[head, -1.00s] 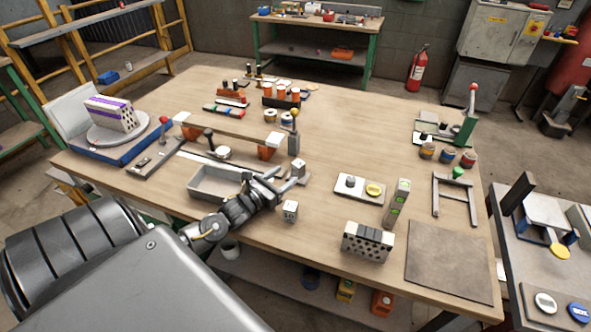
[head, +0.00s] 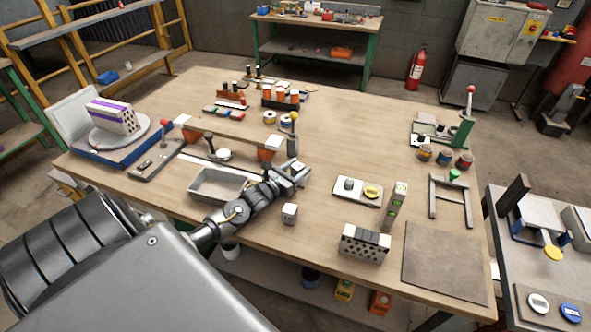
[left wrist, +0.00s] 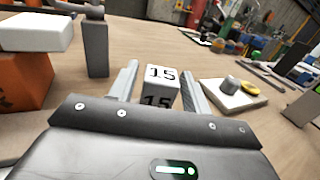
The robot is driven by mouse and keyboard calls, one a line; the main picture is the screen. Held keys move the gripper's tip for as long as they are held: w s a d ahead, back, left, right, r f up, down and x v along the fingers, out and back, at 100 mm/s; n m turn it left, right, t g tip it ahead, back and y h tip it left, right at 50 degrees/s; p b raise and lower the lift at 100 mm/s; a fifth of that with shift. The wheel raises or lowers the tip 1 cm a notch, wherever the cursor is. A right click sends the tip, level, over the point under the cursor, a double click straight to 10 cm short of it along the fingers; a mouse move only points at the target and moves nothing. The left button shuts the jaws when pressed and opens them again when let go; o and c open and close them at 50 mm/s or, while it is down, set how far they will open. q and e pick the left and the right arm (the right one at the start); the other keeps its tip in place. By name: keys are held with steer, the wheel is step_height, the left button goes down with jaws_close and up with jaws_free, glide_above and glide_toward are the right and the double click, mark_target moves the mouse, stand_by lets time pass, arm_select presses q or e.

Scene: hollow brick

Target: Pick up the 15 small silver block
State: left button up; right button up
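The small silver block (left wrist: 160,84) shows the number 15 on its top and near face in the left wrist view. It sits between the two fingers of my left gripper (left wrist: 160,82). The fingers are apart, and a narrow gap shows beside the block on the left; contact on the right is unclear. In the head view the block (head: 298,166) is at the tip of my left gripper (head: 290,172), partly hidden by the fingers. Another small cube (head: 289,213) stands nearer the table's front edge. My right gripper is not in view.
A grey tray (head: 217,176) lies left of my gripper. A white plate with a yellow disc (head: 358,190), a level (head: 396,200) and a perforated brick (head: 364,243) are to the right.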

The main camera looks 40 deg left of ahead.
arm_select(q)
jaws_close()
